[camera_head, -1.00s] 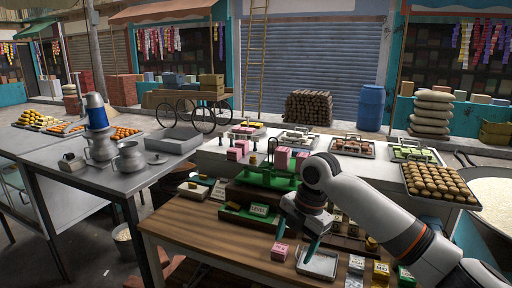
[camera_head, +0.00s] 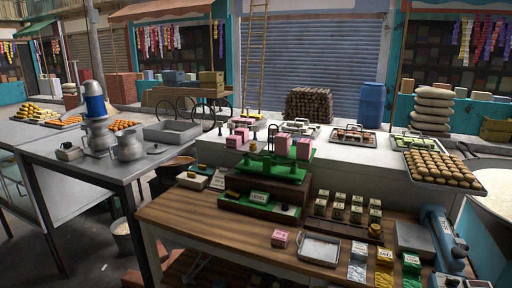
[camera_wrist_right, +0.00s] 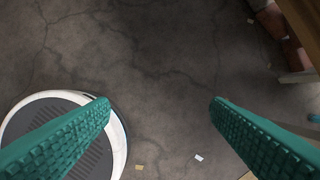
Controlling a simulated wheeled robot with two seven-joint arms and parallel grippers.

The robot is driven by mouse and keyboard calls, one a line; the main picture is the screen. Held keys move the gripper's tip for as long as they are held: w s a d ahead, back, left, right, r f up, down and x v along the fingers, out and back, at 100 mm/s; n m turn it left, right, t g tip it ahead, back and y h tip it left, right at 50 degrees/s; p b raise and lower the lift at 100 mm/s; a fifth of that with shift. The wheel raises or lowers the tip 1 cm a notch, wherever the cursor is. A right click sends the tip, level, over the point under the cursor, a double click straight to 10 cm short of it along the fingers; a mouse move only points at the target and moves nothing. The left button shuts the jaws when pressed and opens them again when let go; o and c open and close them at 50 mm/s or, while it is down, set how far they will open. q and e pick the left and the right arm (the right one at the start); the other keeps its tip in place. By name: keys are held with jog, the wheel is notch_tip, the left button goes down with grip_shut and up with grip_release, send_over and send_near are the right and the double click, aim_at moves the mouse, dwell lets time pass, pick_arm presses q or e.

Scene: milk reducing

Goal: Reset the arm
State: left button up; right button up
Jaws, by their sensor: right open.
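My right gripper (camera_wrist_right: 160,102) shows in the right wrist view as two teal ridged fingers, wide apart with nothing between them. It hangs over the bare grey floor (camera_wrist_right: 165,50). My right arm and gripper are out of the head view. My left gripper is in neither view. In the head view, a small pink box (camera_head: 280,238) stands on the wooden table (camera_head: 215,225). A shallow metal tray (camera_head: 318,249) lies to its right. A green balance scale (camera_head: 268,168) with pink boxes on its pans stands behind them.
A wooden edge (camera_wrist_right: 302,30) shows at the upper right of the wrist view. A blue device (camera_head: 442,238) stands at the wooden table's right end. Small packets (camera_head: 384,265) lie near its front edge. A metal table (camera_head: 105,170) with steel vessels is on the left.

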jog(key=s+d+f+m, duration=0.1)
jog(key=s+f, duration=0.3)
jog(key=s, duration=0.7)
jog(key=s+d+f+m+g+h+b, duration=0.1)
jog(key=s+f, duration=0.3)
jog(key=s, duration=0.7)
jog(key=s+d+f+m+b, duration=0.1)
jog(key=s+f, duration=0.4)
jog(key=s, duration=0.6)
jog(key=shift+s+d+m+g, duration=0.2)
jog(key=shift+d+m+g, duration=0.1)
jog(key=shift+d+m, duration=0.4)
jog(key=shift+a+f, duration=0.1)
jog(key=shift+a, duration=0.05)
dwell(0.6)
